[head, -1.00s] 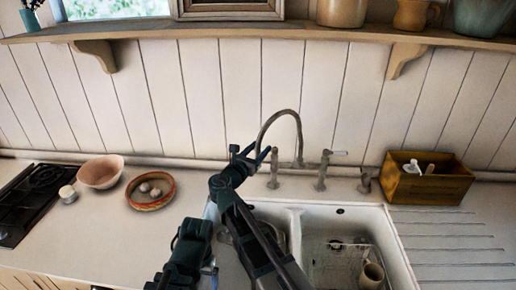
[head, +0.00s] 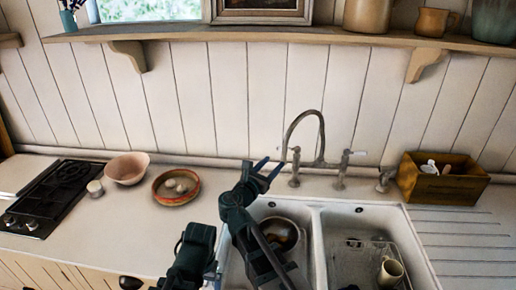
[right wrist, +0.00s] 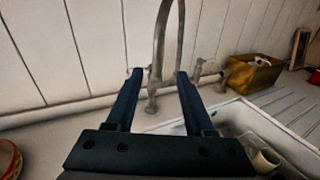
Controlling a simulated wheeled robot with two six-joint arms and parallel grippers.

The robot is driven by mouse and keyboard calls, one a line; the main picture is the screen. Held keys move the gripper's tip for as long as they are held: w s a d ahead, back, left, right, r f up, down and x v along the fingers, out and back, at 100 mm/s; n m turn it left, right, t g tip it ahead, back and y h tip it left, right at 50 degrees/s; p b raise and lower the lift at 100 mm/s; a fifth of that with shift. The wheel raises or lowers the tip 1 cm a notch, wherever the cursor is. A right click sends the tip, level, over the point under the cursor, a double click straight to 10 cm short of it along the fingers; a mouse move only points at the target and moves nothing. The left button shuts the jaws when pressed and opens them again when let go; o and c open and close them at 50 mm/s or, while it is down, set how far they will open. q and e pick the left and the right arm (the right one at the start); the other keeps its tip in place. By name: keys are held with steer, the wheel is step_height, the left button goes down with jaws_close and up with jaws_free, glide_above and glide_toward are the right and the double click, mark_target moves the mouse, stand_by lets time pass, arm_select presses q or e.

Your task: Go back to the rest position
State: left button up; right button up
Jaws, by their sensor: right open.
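My right gripper (head: 268,166) is raised over the back left edge of the sink in the head view. Its blue fingers are apart with nothing between them. In the right wrist view the open fingers (right wrist: 158,84) point toward the tap (right wrist: 165,50), which stands beyond them. Part of my left arm (head: 192,255) shows at the bottom of the head view, left of the right arm. I cannot make out whether its fingers are open or shut.
The white double sink (head: 312,235) holds a dark pan (head: 284,234) at left and a mug (head: 390,272) in a rack at right. A wooden box (head: 440,185), a shallow dish (head: 166,196), a pink bowl (head: 127,168) and a hob (head: 52,193) stand on the counter. A shelf (head: 300,34) runs above.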

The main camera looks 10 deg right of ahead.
steer(key=s+a+f+m+g+y, duration=0.3)
steer(key=s+f+m+g+y, duration=0.35)
steer(key=s+f+m, duration=0.8)
steer(key=s+a+f+m+g+y, duration=0.4)
steer(key=s+a+f+m+g, duration=0.2)
steer(key=s+a, duration=0.4)
steer(key=m+g, duration=0.1)
steer(key=m, duration=0.1)
steer(key=shift+s+f+m, duration=0.25)
steer(key=shift+f+m, duration=0.1)
steer(key=shift+f, duration=0.05)
steer(key=shift+o, duration=0.3)
steer(key=shift+w+a, duration=0.1)
steer(key=shift+w, duration=0.05)
